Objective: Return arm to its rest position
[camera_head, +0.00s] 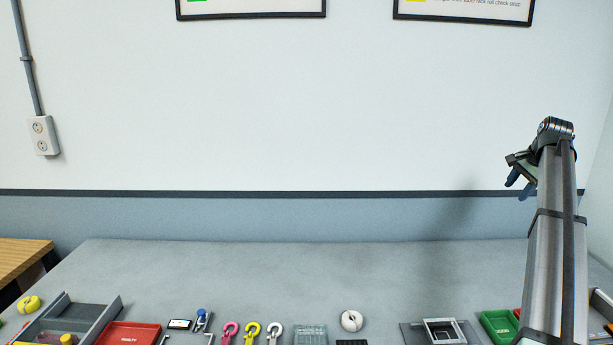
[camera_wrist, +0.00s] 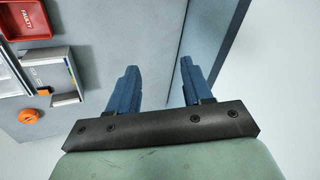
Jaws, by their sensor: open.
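My arm (camera_head: 556,235) rises at the right side of the head view, over the right end of the table. My gripper (camera_head: 519,185) is at its upper end, small, in front of the wall and well above the table. In the wrist view my gripper (camera_wrist: 158,65) has its two blue fingers apart. Nothing is between the fingers, only bare grey surface behind them. My gripper touches nothing in either view.
Along the table's (camera_head: 290,268) near edge lie a red tray (camera_head: 128,335), coloured hooks (camera_head: 251,331), a white roll (camera_head: 351,320), a square frame (camera_head: 443,331) and a green tray (camera_head: 497,326). The table's back is clear. An orange round thing (camera_wrist: 28,116) shows in the wrist view.

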